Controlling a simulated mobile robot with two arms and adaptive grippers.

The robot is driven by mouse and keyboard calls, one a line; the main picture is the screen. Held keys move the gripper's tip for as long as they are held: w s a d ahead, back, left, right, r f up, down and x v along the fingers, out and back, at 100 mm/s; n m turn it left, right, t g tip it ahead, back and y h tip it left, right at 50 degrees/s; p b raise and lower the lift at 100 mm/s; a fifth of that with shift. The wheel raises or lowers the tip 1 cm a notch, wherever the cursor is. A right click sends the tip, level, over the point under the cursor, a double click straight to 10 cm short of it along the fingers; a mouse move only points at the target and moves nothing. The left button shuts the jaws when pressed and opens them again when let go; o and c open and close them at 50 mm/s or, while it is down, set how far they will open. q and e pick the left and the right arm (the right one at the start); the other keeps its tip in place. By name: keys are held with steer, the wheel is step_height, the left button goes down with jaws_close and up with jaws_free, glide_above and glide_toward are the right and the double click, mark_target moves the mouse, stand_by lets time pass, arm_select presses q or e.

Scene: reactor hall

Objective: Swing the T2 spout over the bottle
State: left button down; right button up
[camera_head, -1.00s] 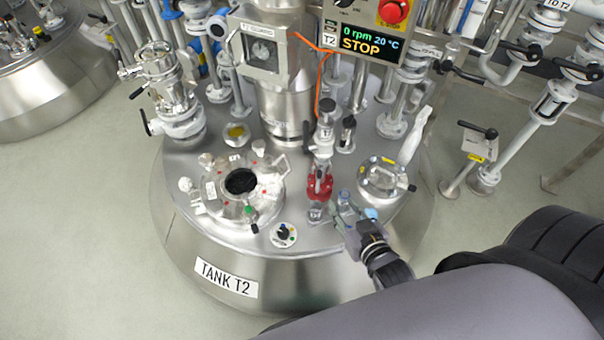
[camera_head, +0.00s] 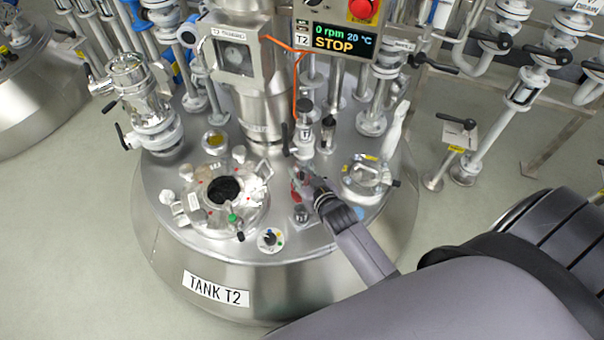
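The tank T2 (camera_head: 165,245) fills the middle of the head view, a steel vessel with a domed lid. The spout (camera_head: 303,145) stands on the lid right of the column, with a red part (camera_head: 297,181) low on it. My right gripper (camera_head: 304,180) is at this red part, with the arm coming in from the lower right. The gripper's fingers are small and partly hidden by its own wrist, so I cannot tell if they are closed on it. I cannot make out a bottle for certain. My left gripper is out of view.
An open round port (camera_head: 226,190) with clamps lies left of the spout. A round sight glass (camera_head: 368,178) with a white handle is to the right. The control box (camera_head: 339,38) reads 0 rpm, 20 °C, STOP. Pipes and valves crowd the back.

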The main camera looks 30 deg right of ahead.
steer(key=shift+w+f, duration=0.1)
steer(key=shift+w, duration=0.2)
steer(key=shift+c, duration=0.4)
jaws_close()
stand_by(0.4)
